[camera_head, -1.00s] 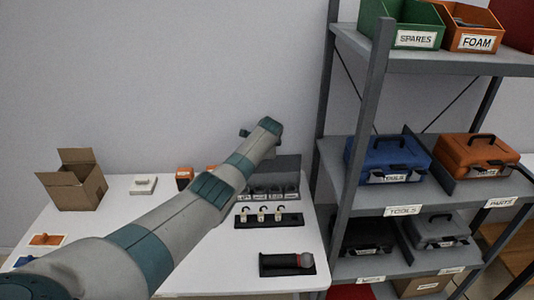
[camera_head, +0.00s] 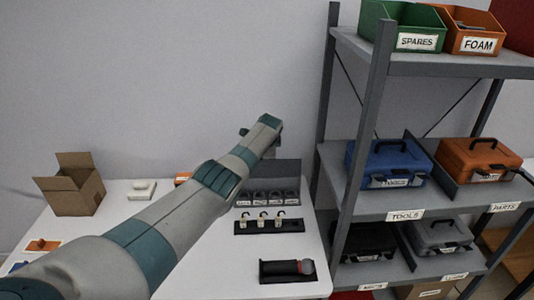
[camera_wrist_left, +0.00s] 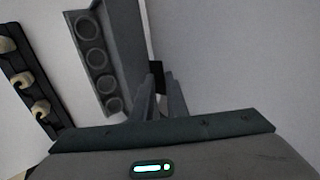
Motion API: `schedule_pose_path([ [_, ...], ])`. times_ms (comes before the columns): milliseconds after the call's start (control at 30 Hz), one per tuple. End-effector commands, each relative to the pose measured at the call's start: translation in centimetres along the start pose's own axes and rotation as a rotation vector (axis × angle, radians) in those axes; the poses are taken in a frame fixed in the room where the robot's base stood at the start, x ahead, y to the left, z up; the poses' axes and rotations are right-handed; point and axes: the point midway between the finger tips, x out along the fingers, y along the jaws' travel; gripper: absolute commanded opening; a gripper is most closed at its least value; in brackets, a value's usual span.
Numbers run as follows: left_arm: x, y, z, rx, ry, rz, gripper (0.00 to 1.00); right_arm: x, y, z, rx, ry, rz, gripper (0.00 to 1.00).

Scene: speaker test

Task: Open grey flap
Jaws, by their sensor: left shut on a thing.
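The grey flap (camera_head: 283,171) stands raised at the back of a low grey unit with several round dark rings and white labels along its front. In the left wrist view the flap (camera_wrist_left: 125,45) is a plain grey panel next to the ringed front (camera_wrist_left: 90,57). My left gripper (camera_wrist_left: 160,95) is shut at the flap's near edge, with a small dark piece between its fingertips. In the head view my arm's end hides most of the fingers. My right gripper is not in view.
A black holder (camera_head: 269,227) with several hooked pieces and a black tray (camera_head: 287,276) with a dark cylinder lie in front. An open cardboard box (camera_head: 80,193) and a white box (camera_head: 141,189) stand left. A grey shelf rack (camera_head: 352,170) borders the table's right side.

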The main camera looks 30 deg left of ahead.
Motion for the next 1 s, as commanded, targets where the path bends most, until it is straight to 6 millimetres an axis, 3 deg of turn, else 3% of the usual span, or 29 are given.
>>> schedule_pose_path([
  [33, -0.24, -1.07, 0.4, 0.002, -0.001, -0.026, 0.0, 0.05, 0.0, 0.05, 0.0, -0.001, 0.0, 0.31],
  [233, -0.33, -1.25, 0.46, 0.002, -0.001, -0.028, 0.0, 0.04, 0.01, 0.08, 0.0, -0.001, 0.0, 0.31],
  [267, -0.34, -1.27, 0.45, 0.001, -0.001, -0.028, 0.2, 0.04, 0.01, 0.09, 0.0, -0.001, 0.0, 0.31],
  [300, -0.33, -1.27, 0.46, 0.001, -0.001, -0.028, 0.23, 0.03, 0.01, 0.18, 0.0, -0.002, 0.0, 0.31],
  [1000, 0.15, -0.49, 0.49, 0.001, -0.003, -0.017, 0.23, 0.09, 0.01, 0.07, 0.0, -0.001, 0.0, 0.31],
])
